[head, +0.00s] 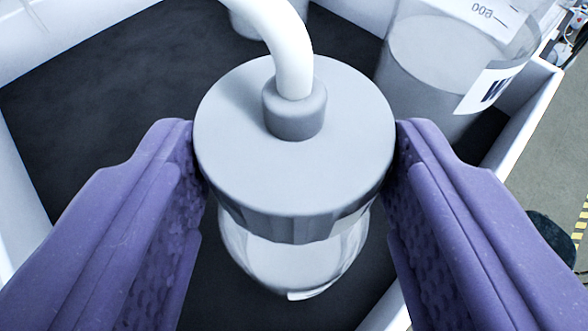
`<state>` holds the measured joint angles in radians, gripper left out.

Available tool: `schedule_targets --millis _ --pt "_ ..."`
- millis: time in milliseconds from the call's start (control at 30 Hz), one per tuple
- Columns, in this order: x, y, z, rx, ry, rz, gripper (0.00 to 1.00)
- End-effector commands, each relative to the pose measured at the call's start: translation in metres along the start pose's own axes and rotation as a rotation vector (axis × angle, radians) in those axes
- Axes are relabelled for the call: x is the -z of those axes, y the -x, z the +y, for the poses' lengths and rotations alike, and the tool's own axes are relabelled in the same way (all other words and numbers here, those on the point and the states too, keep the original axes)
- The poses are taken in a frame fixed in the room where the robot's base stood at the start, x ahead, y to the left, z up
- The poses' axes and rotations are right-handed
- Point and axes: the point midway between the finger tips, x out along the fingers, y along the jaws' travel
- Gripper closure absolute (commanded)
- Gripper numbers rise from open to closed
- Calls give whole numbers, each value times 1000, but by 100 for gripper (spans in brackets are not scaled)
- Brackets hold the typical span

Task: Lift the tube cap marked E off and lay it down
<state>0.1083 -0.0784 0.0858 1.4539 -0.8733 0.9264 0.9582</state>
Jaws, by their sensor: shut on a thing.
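A grey round tube cap (240,165) with a ribbed edge fills the middle of the head view. A white tube (290,50) rises from a grey collar on its top and bends away to the upper left. The cap sits on a clear bottle (265,262), whose lower part shows beneath it. My gripper (296,160) has its two purple padded fingers on either side of the cap, shut on its rim. No letter E can be seen on the cap from here.
The bottle stands in a white-walled tray (522,120) with a dark floor. A larger clear bottle (435,65) with printed markings and a label stands at the upper right. Another vessel (262,18) is partly visible behind the tube. Dark floor (110,110) at the left is clear.

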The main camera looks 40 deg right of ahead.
Motion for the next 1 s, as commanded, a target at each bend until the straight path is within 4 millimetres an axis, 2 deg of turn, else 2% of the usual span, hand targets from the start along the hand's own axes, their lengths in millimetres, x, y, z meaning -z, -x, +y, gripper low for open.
schedule_targets --millis 167,700,833,1000 --pt "22 9 0 2 -4 3 74" --pt "-5 100 97 0 -4 3 74" --pt "-6 112 109 0 -2 2 74" --pt "-3 120 115 1 -1 2 74"
